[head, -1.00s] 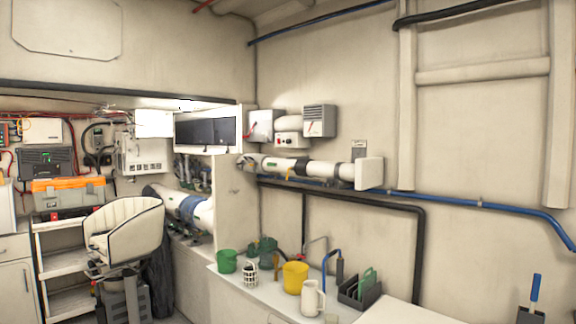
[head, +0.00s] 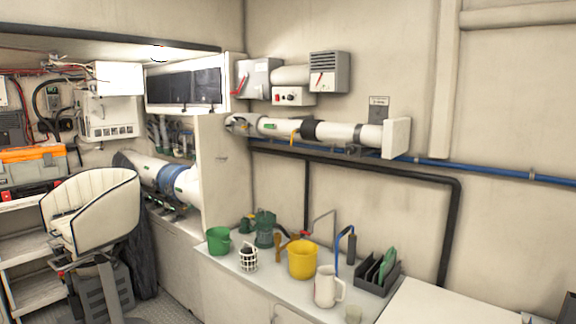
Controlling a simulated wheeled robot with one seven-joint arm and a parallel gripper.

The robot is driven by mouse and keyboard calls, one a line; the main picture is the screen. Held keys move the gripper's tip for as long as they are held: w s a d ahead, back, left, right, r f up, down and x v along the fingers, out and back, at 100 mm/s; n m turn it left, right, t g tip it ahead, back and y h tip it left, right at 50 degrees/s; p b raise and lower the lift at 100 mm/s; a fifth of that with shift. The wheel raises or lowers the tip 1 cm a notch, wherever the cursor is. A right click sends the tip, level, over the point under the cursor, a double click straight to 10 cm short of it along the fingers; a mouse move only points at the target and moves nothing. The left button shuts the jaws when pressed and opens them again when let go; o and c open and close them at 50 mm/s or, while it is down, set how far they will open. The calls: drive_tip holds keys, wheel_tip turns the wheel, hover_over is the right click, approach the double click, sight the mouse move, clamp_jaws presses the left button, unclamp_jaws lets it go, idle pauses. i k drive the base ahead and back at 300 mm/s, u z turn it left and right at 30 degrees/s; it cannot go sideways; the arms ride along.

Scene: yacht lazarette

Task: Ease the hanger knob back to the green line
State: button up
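A white horizontal pipe (head: 336,133) runs along the wall, with a dark band (head: 308,130) and grey clamps around it. Small dark fittings (head: 355,151) sit under the pipe near its right end. They are too small to tell whether one is the hanger knob. I cannot make out a green line there; a small green mark (head: 267,127) shows on the pipe's left part. A small grey placard (head: 379,102) is on the wall above the pipe. My gripper is not in view.
Below the pipe, a counter (head: 222,262) holds a green bucket (head: 218,240), a yellow bucket (head: 302,260), a white pitcher (head: 327,287) and a dark rack (head: 378,277). A white padded seat (head: 92,210) stands at left. A blue pipe (head: 480,170) runs along the right wall.

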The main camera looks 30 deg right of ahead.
sight(349, 150)
drive_tip(key=i, duration=3)
drive_tip(key=z, duration=3.05)
